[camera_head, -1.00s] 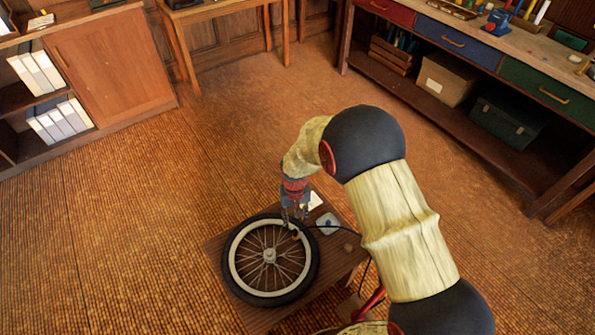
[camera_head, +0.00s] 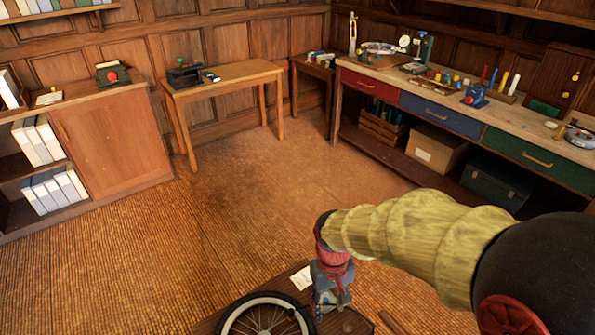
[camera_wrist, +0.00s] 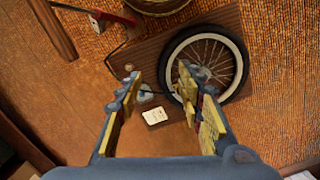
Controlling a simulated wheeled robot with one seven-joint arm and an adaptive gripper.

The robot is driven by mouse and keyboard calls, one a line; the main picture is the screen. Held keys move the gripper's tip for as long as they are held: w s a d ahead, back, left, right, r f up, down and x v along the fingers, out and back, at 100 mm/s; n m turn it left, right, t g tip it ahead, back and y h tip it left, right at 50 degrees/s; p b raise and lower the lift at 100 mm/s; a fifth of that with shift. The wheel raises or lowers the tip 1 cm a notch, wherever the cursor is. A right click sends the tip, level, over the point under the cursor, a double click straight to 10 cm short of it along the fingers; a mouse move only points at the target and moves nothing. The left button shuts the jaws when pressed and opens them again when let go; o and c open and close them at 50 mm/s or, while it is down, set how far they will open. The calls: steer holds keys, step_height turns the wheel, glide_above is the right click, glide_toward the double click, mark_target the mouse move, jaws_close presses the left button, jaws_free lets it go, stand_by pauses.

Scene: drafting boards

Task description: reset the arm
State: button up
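My gripper (camera_head: 334,300) hangs pointing down at the bottom middle of the head view, above a low wooden table (camera_head: 208,326). In the wrist view my gripper (camera_wrist: 160,78) has its yellow-padded fingers wide apart, with nothing between them. Below it lies a spoked wheel (camera_head: 230,319) with a black tyre and white rim, mostly cut off in the head view. The wheel (camera_wrist: 176,48) shows more fully in the wrist view, lying beyond the right finger, which overlaps it in the picture.
A white card (camera_head: 302,278) lies on the low table. A workbench (camera_head: 380,82) with drawers stands at the right, a wooden side table (camera_head: 222,82) at the back and a cabinet (camera_head: 113,140) at the left. Open floor (camera_head: 270,185) lies between them.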

steer(key=s+d+r+m+t+p, duration=0.1)
steer(key=s+d+r+t, duration=0.2)
steer(key=r, duration=0.8)
steer(key=s+d+r+m+t, duration=0.2)
steer(key=s+d+r, duration=0.5)
steer(key=r, duration=0.4)
steer(key=shift+s+d+r+t+p, duration=0.3)
steer(key=shift+d+t, duration=0.2)
steer(key=shift+t, duration=0.2)
